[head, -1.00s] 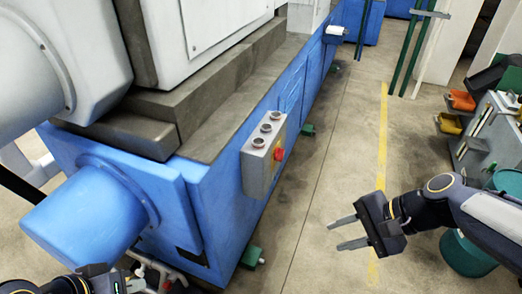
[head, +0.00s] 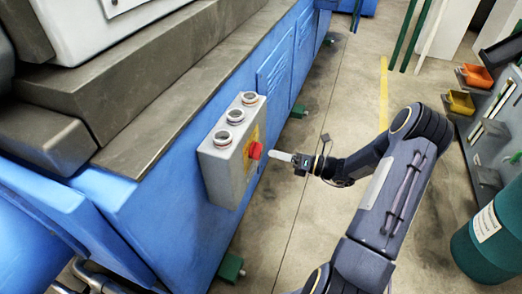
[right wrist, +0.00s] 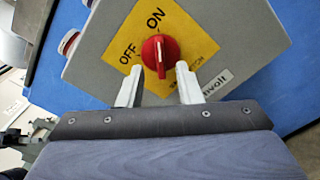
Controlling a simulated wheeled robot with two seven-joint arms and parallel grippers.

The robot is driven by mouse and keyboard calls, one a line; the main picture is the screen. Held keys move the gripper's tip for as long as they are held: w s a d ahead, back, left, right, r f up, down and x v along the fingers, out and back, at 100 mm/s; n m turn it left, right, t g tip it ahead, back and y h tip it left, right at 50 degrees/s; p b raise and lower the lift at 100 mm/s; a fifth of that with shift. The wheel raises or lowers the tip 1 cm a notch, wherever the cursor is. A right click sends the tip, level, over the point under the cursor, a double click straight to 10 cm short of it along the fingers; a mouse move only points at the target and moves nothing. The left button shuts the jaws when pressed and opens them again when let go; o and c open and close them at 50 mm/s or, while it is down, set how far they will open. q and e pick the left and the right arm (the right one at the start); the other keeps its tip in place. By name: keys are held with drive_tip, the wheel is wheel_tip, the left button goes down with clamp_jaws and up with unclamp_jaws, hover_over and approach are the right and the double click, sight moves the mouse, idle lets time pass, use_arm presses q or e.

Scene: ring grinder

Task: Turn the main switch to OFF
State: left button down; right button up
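The main switch is a red knob (head: 255,150) on the side of a grey control box (head: 224,170) fixed to the blue machine. In the right wrist view the red knob (right wrist: 160,52) sits on a yellow plate (right wrist: 195,42) marked ON and OFF. Its ridge points roughly at ON; OFF lies to the left. My right gripper (head: 279,155) faces the knob. In the right wrist view its two fingers (right wrist: 158,68) are spread, one on each side of the knob's lower end. I cannot tell if they touch it. My left gripper is out of view.
Several round buttons (head: 235,115) sit on top of the box. The blue machine (head: 277,85) fills the left side. A green bin (head: 490,245) and a rack with orange (head: 477,75) and yellow trays stand at right.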

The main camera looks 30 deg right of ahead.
sight(256, 151)
drive_tip(key=x, duration=0.4)
drive_tip(key=shift+w+a, duration=0.2)
drive_tip(key=shift+w, duration=0.05)
drive_tip(key=shift+c, duration=0.3)
clamp_jaws()
